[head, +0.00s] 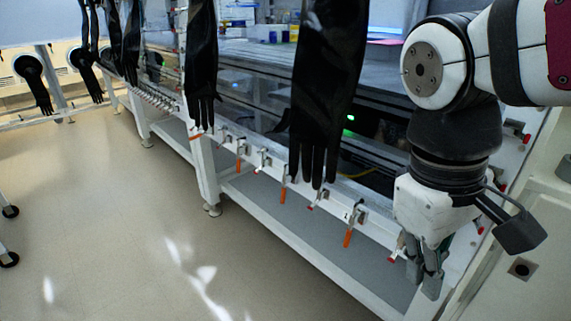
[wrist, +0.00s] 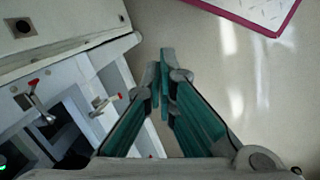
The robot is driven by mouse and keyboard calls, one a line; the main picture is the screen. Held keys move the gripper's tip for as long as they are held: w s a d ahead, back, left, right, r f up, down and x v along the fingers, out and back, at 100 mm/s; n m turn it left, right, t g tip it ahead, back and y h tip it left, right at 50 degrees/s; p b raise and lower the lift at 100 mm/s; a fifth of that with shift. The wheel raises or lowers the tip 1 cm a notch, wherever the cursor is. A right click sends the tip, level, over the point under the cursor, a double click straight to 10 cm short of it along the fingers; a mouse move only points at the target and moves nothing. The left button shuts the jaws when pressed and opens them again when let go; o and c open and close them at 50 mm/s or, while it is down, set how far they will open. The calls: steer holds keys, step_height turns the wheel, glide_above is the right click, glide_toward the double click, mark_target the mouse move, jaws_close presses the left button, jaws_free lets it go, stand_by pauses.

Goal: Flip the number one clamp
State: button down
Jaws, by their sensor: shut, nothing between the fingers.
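Several toggle clamps line the white rail of the glovebox row in the head view. A clamp with an orange handle hanging down (head: 348,237) is near my gripper, and a red-tipped clamp (head: 397,254) is closer still. I cannot read which is number one. My gripper (head: 425,283) points down at the right, in front of the rail, its fingers shut and empty. In the wrist view, my gripper (wrist: 160,75) has its teal fingers together over the floor. Red-tipped clamps, one nearer (wrist: 104,105) and one farther (wrist: 36,88), show to its left, apart from the fingers.
Long black gloves (head: 325,90) hang over the rail, close above several clamps. A white cabinet (head: 545,215) stands at the right, near my gripper. A lower grey shelf (head: 300,225) runs below the rail. The floor (head: 110,220) at the left is open.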

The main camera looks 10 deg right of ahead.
mark_target(349, 235)
steer(key=w+a+n+h+p, duration=0.35)
steer(key=w+n, duration=0.35)
steer(key=w, duration=0.9)
steer(key=w+a+f+n+h+p, duration=0.2)
steer(key=w+a+f+n+p, duration=0.3)
steer(key=w+a+f+n, duration=0.55)
steer(key=d+f+m+b, duration=0.2)
steer(key=d+f+b, duration=0.3)
steer(key=d+f, duration=0.6)
steer(key=shift+b, duration=0.4)
steer(key=shift+w, duration=0.1)
steer(key=shift+d, duration=0.15)
